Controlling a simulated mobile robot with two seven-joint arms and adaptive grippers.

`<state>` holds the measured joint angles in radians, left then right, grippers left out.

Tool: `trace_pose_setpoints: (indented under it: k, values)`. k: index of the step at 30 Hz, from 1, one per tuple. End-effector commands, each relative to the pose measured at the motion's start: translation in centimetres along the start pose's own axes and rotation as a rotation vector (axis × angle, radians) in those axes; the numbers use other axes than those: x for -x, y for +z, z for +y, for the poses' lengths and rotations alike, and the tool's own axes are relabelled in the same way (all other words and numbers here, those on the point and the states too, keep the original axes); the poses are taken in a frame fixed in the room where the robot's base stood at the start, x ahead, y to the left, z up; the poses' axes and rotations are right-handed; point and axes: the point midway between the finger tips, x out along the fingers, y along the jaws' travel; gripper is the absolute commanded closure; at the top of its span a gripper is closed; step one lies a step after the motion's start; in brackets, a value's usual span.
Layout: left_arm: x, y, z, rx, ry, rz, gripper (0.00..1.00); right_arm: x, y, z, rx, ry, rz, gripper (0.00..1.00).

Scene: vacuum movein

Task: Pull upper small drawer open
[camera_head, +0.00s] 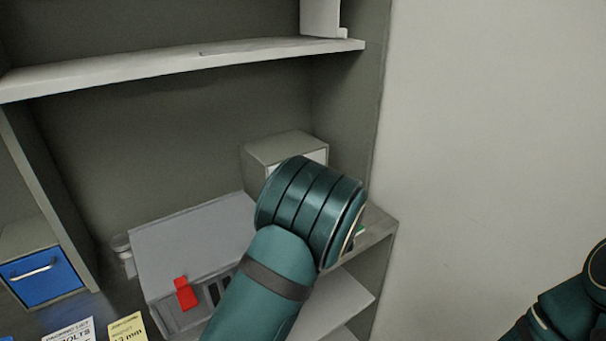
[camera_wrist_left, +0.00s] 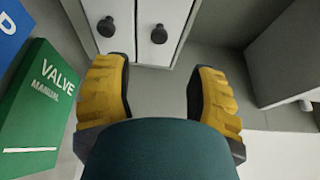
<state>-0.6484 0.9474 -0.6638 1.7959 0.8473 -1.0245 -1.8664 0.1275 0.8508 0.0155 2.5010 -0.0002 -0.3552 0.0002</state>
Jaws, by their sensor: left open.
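A small light-grey drawer cabinet (camera_head: 280,147) stands on the shelf in the head view, its front mostly hidden by my left arm. In the left wrist view two narrow white drawer fronts lie side by side, the left drawer (camera_wrist_left: 109,10) and the right drawer (camera_wrist_left: 162,12), each with a round black knob. Both look closed. I cannot tell which one is the upper drawer. My left gripper (camera_wrist_left: 158,75) is open, its yellow-padded fingers apart and empty, short of the knobs. It is hidden in the head view. My right gripper is out of view.
A green valve manual (camera_wrist_left: 42,105) is left of the fingers. A grey case (camera_head: 195,235) with a red latch (camera_head: 186,294) sits left of my arm. A blue drawer (camera_head: 42,276) is farther left. An upper shelf (camera_head: 190,62) spans above; a wall (camera_head: 490,130) is right.

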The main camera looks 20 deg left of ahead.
Motion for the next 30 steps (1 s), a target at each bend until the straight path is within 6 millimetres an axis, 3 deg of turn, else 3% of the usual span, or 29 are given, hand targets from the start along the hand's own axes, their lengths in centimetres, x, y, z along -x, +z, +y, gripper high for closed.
trace_pose_setpoints:
  k: [9, 15, 21, 30]
  values:
    - [-6.2, 0.1, 0.2, 0.001, -0.002, -0.002, 0.43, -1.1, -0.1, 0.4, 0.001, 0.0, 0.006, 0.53]
    - [-8.9, 0.1, 0.2, 0.0, 0.0, -0.002, 0.43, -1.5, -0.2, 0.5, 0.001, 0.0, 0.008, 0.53]
    - [-10.1, 0.1, 0.1, 0.0, 0.001, -0.001, 0.43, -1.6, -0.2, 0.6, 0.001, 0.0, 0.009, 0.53]
    - [-10.2, 0.1, 0.1, -0.001, 0.001, 0.0, 0.43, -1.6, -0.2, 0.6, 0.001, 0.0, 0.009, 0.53]
